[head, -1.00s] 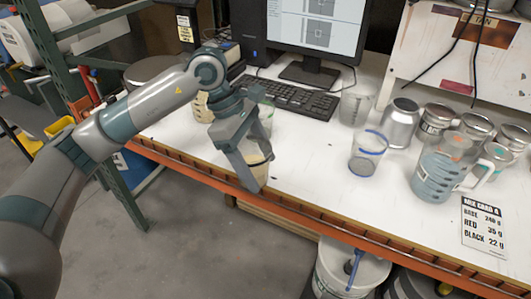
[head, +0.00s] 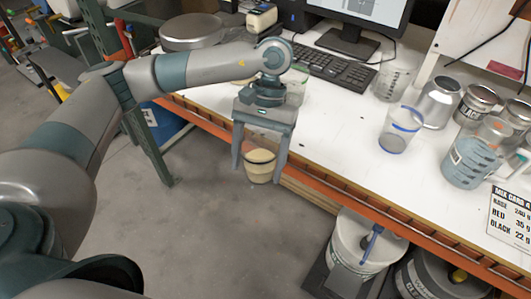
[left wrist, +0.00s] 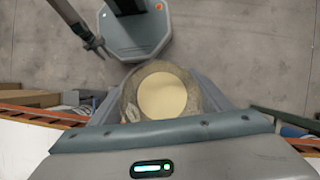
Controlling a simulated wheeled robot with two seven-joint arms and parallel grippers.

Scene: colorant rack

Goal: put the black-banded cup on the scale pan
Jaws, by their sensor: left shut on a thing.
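The cup looks upright and hangs in front of the table edge, over the floor. In the left wrist view the cup (left wrist: 163,97) sits between the fingers, its round cream contents seen from above. The scale pan (head: 192,31), a round metal disc, lies at the back left of the table, well apart from the cup. My right gripper (left wrist: 97,46) appears small in the left wrist view; its jaw state is unclear.
A green-tinted cup (head: 296,88) stands partly behind my left gripper. A keyboard (head: 335,70) and monitor stand behind. A blue-banded cup (head: 400,130), metal cans and a jug (head: 470,160) stand to the right. The table's orange front rail (head: 330,185) runs below. Buckets stand under the table.

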